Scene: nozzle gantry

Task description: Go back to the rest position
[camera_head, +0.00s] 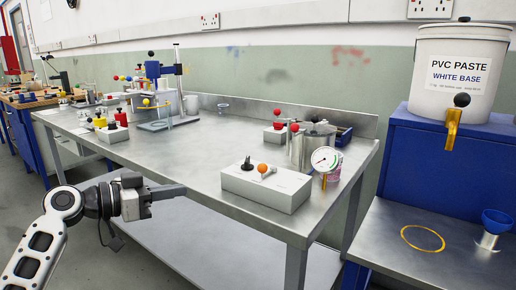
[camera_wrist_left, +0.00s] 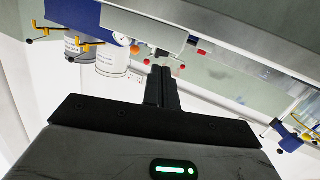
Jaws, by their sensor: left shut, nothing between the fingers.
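My left gripper (camera_head: 168,191) reaches in from the lower left in the head view, in front of the steel bench's (camera_head: 210,190) front edge. Its fingers are shut with nothing between them. The left wrist view shows the two dark fingers (camera_wrist_left: 161,72) close together, with bench items beyond them, apart from the tips. My right gripper is in neither view.
A grey box with an orange knob (camera_head: 262,168) sits near the bench front, beside a pot and pressure gauge (camera_head: 325,160). A PVC paste bucket (camera_head: 460,80) with a gold tap stands on a blue cabinet (camera_head: 420,150) at right. The floor before the bench looks clear.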

